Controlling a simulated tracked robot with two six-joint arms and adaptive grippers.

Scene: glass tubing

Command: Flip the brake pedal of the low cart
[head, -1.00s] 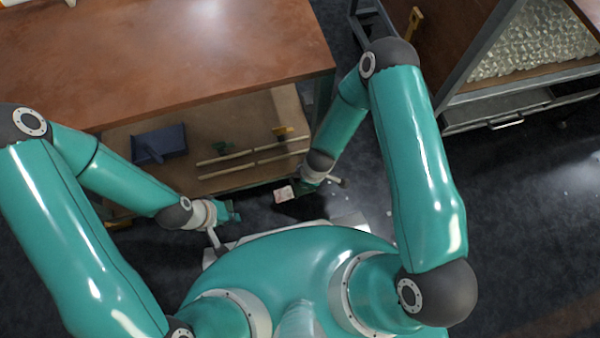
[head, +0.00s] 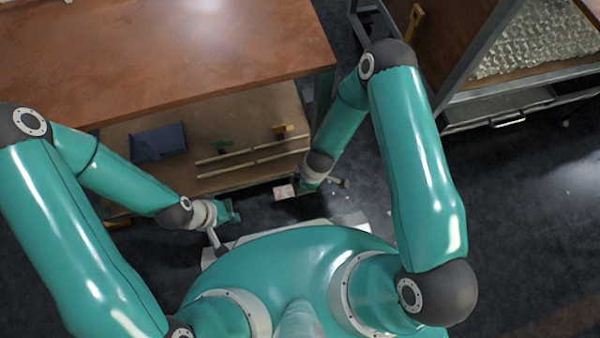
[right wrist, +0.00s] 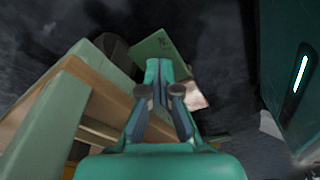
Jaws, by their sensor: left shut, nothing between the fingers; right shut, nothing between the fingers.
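A brown-topped cart or bench (head: 170,75) with a lower wooden shelf stands ahead of me in the head view; I cannot tell for sure that it is the low cart. My left gripper (head: 232,212) is shut and empty near the cart's lower front edge. My right gripper (head: 297,189) is shut and empty, low by the cart's lower right front corner, beside a small pinkish-white piece (head: 283,192). The right wrist view shows its closed fingers (right wrist: 160,72) in front of a green marked plate (right wrist: 150,48). I cannot make out a brake pedal clearly.
The lower shelf holds a dark blue bin (head: 158,142) and pale rods (head: 225,157). A second cart (head: 510,105) with a tray of clear glass pieces (head: 538,42) stands at the right. Dark floor (head: 530,220) lies open at the lower right.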

